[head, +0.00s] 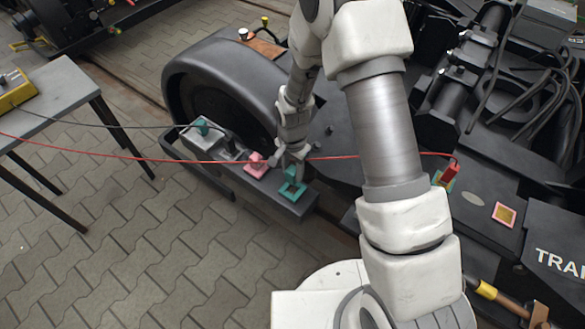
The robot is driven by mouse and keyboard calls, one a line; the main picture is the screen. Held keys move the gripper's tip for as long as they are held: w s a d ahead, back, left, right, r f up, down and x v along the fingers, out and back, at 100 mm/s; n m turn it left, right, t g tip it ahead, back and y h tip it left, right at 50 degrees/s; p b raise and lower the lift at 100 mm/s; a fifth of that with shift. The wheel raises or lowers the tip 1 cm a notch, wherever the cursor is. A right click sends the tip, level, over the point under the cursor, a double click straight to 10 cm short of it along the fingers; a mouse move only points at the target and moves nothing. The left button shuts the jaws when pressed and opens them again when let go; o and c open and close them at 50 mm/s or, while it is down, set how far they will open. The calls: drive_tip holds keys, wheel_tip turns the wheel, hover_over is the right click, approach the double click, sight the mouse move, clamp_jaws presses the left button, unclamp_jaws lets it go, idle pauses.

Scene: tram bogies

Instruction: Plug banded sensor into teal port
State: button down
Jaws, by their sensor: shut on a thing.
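My gripper (291,168) points down at the teal port (292,189) near the right end of the dark beam beside the wheel. It is shut on a small part, taken as the banded sensor, which the fingers mostly hide. Its band cannot be made out. The held part is right over or at the teal port; whether it is seated cannot be told.
A pink port (256,166) is left of my gripper on the beam. A teal connector (203,127) is farther left. A red cable (110,155) crosses near my gripper to a red connector (450,172). A grey table (60,88) stands left.

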sight(292, 180)
drive_tip(key=shift+f+b, duration=1.15)
drive_tip(key=shift+f, duration=0.85)
drive_tip(key=shift+f+b, duration=0.45)
drive_tip(key=shift+f, duration=0.05)
idle(0.7)
drive_tip(key=shift+c, duration=1.8)
unclamp_jaws()
wheel_tip(292, 180, up, 18)
drive_tip(key=p, duration=0.6)
drive_tip(key=shift+f, duration=0.25)
